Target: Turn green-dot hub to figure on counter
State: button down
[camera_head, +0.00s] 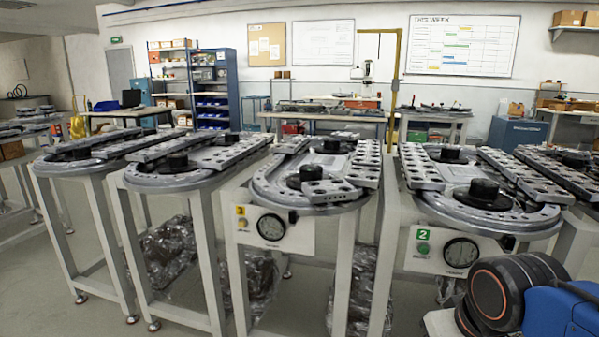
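The station with the green "2" placard (423,235) stands right of centre. A green round dot (423,249) sits under the number. A black dial counter (461,253) is beside it on the same white panel; its figure is too small to read. A black hub (483,193) sits at the near end of this station's ring track, and a second black hub (449,155) sits at its far end. I see no green dot on the hubs themselves. My gripper is not in view; black and blue parts at lower right seem to be my arm.
A similar station with a yellow "3" placard (240,211) and round dial (271,227) stands to the left. More ring-track tables stand on both sides. Clear plastic bags (168,252) lie beneath the tables. Grey floor (60,310) is open at lower left.

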aim_at(309, 171)
jog(key=i+j+u, duration=0.15)
jog(key=i, duration=0.35)
jog(key=i+j+u, duration=0.15)
jog(key=i+j, duration=0.15)
jog(key=i, duration=0.25)
jog(key=k+j, duration=0.15)
jog(key=j, duration=0.15)
jog(key=k+j, duration=0.15)
jog(key=j, duration=0.15)
jog(key=i+l, duration=0.15)
jog(key=l, duration=0.15)
jog(key=i+l, duration=0.15)
jog(key=l, duration=0.15)
